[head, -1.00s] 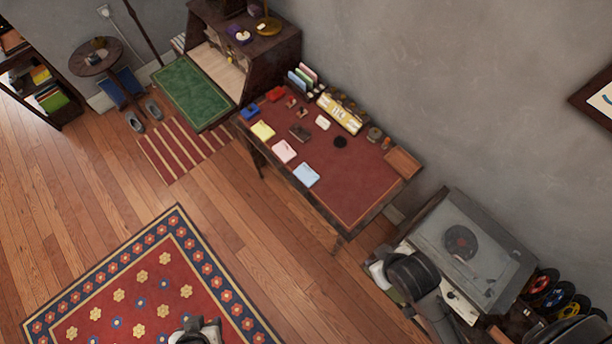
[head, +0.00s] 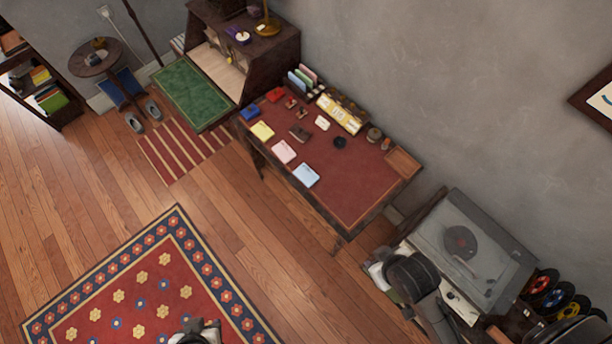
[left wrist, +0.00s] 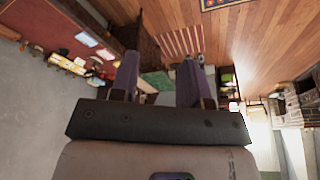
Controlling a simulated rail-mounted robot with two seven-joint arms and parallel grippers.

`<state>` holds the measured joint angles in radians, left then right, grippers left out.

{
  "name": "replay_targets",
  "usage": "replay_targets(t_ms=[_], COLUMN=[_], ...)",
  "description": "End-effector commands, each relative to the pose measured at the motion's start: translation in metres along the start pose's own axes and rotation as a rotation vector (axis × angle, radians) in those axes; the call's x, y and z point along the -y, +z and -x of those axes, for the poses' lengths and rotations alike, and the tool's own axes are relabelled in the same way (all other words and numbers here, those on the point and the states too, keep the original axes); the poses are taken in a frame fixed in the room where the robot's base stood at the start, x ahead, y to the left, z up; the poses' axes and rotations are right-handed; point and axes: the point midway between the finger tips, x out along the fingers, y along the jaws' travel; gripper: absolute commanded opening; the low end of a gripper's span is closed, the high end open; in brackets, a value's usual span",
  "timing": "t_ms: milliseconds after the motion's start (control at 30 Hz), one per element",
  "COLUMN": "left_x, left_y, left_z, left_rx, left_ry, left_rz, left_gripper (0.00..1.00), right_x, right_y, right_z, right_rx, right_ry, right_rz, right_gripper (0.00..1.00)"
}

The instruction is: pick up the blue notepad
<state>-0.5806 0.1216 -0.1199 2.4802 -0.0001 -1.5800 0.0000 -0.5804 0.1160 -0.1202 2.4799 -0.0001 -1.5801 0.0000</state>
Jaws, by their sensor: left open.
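The light blue notepad (head: 306,175) lies flat near the front edge of the desk's red top (head: 345,195), to the right of a pink pad (head: 284,152) and a yellow pad (head: 262,131). It also shows small at upper left in the left wrist view (left wrist: 86,40). My left gripper (left wrist: 158,78) is open, with nothing between its two fingers. It is well away from the notepad, which lies off to the left of the fingers in that view. I cannot make out my right gripper.
A desk organizer (head: 340,113), several small items and a wooden tray (head: 403,160) stand along the desk's back. The record player (head: 465,245) is to the right, with a dark arm link of mine in front. The wooden floor (head: 250,215) before the desk is clear.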

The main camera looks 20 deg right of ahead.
Motion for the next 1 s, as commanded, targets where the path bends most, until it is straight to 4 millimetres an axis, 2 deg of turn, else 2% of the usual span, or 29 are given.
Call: replay_targets(t_ms=[100, 700, 900, 1000], left_x=[-0.0016, -0.0004, 0.0009, 0.0015], left_y=[-0.0003, -0.0001, -0.0001, -0.0069], left_z=[0.0, 0.0, -0.0007, -0.0078], left_rx=[-0.001, 0.0, 0.0, -0.021], left_ry=[0.004, 0.001, -0.002, -0.004], left_rz=[0.005, 0.001, -0.003, -0.001], left_gripper=[0.43, 1.0, 1.0, 1.0], right_x=[-0.0002, -0.0022, -0.0019, -0.0011], right_y=[0.0002, 0.0006, 0.0007, 0.0031], right_z=[0.0, -0.0001, -0.0006, -0.0084], right_rx=[0.0, 0.001, 0.001, 0.0], right_ry=[0.0, 0.006, 0.005, 0.004], right_rz=[0.001, 0.007, 0.006, 0.004], right_gripper=[0.43, 0.43, 0.43, 0.43])
